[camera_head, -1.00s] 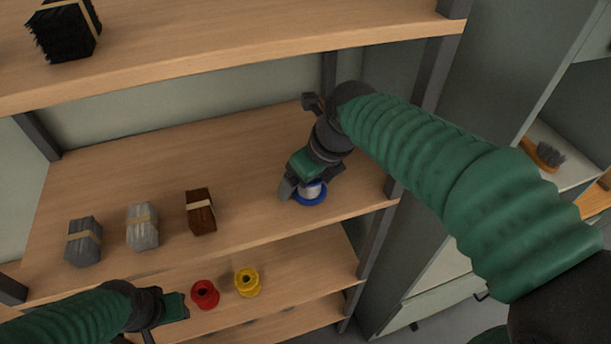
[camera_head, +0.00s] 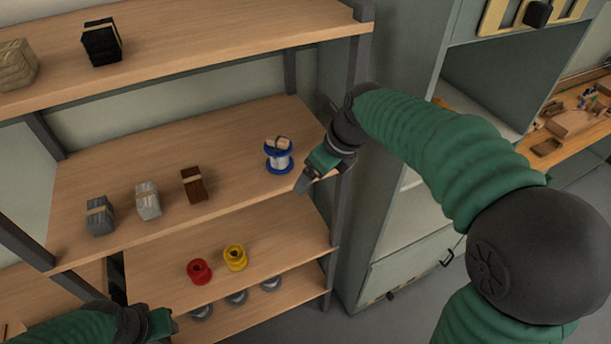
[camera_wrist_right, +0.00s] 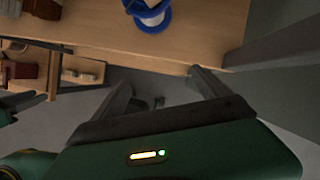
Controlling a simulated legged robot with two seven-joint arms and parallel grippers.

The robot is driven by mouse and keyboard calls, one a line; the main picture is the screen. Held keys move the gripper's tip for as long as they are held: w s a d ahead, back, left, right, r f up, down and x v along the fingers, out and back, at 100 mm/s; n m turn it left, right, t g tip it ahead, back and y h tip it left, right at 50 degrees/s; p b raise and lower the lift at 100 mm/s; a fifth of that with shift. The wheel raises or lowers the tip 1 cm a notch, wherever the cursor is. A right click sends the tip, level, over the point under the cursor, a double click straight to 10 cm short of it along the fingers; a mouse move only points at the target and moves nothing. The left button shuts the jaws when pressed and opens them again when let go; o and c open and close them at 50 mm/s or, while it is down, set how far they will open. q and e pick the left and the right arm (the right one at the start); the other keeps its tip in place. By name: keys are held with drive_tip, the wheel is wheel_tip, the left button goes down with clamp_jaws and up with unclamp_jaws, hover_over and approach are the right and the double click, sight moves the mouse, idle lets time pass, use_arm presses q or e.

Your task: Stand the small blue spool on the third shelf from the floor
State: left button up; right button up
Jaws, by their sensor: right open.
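The small blue spool (camera_head: 279,158) has blue flanges and a pale winding. It stands upright near the right end of the shelf (camera_head: 240,190) that also holds the bundles, with a tan piece showing at its top. In the right wrist view the spool (camera_wrist_right: 152,14) is at the top edge, partly cut off. My right gripper (camera_head: 308,184) is at that shelf's front right edge, apart from the spool. Its fingers (camera_wrist_right: 162,88) are spread with nothing between them. My left gripper (camera_head: 160,323) is low at the left; its jaws are not clear.
Grey, pale and brown bundles (camera_head: 148,201) stand left on the spool's shelf. Red (camera_head: 199,271) and yellow spools (camera_head: 236,257) stand one shelf below, with several grey round things (camera_head: 237,297) lower still. A dark post (camera_head: 346,160) rises beside my right gripper.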

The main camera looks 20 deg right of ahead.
use_arm(q)
drive_tip(key=shift+w+d+f, duration=0.15)
drive_tip(key=shift+w+d, duration=0.1)
drive_tip(key=shift+w, duration=0.3)
use_arm(e)
drive_tip(key=s+f+n+h, duration=0.1)
drive_tip(key=s+f+n, duration=0.6)
drive_tip(key=n, duration=0.8)
drive_tip(key=s+a+f+n+g+h, duration=0.1)
drive_tip(key=s+f+n, duration=0.6)
drive_tip(key=n, duration=0.8)
wheel_tip(320, 180, down, 3)
drive_tip(key=shift+s+a+r+n+g, duration=0.15)
drive_tip(key=shift+s+n+g, duration=0.1)
drive_tip(key=shift+n+g, duration=0.05)
use_arm(q)
drive_tip(key=shift+a, duration=0.25)
use_arm(e)
drive_tip(key=shift+a, duration=0.2)
use_arm(q)
drive_tip(key=shift+d, duration=0.15)
use_arm(e)
drive_tip(key=shift+d, duration=0.15)
use_arm(q)
drive_tip(key=shift+f, duration=0.1)
